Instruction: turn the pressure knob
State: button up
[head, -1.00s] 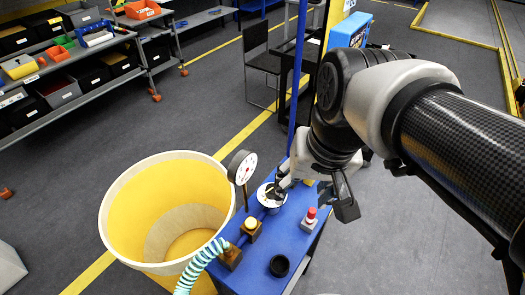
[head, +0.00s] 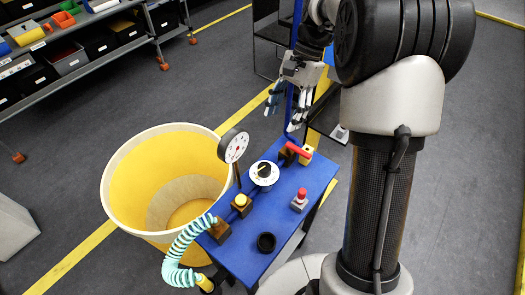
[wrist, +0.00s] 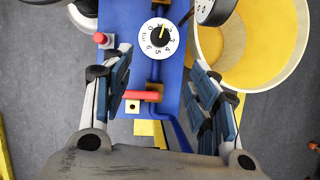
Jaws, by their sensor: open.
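The pressure knob (head: 264,173) is a black knob on a round white dial, on the blue bench top (head: 262,222). In the wrist view the knob (wrist: 160,37) has a yellow pointer directed at the low numbers, around 1 to 2; the exact reading is hard to tell. My gripper (head: 281,120) is open and empty, above and behind the bench's far end, apart from the knob. In the wrist view the fingers (wrist: 161,62) stand wide apart, with the dial beyond them, between their directions. The pressure gauge (head: 234,147) stands beside the knob; its needle is too small to read.
A red lever (head: 299,151) sits behind the knob, and in the wrist view it (wrist: 142,95) lies between my fingers. A large yellow-lined bin (head: 120,185) stands left.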

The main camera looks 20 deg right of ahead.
aim_at(265, 167)
jog(key=b+x, duration=0.5)
jog(key=x, duration=1.2)
jog(key=shift+s+a+f, duration=0.1)
jog(key=shift+a+f, duration=0.1)
jog(key=c, duration=1.1)
jog(key=shift+o, duration=0.2)
jog(key=shift+r+n+g+p, duration=0.25)
jog(key=shift+n+g+p, duration=0.15)
jog(key=shift+n+p, duration=0.45)
jog(key=n+h+p, duration=0.1)
jog(key=n+p, duration=0.1)
jog(key=shift+f+n+g, duration=0.15)
jog(key=shift+n+g, duration=0.15)
jog(key=shift+n, duration=0.05)
jog(key=o, duration=1.1)
jog(key=shift+c, duration=0.2)
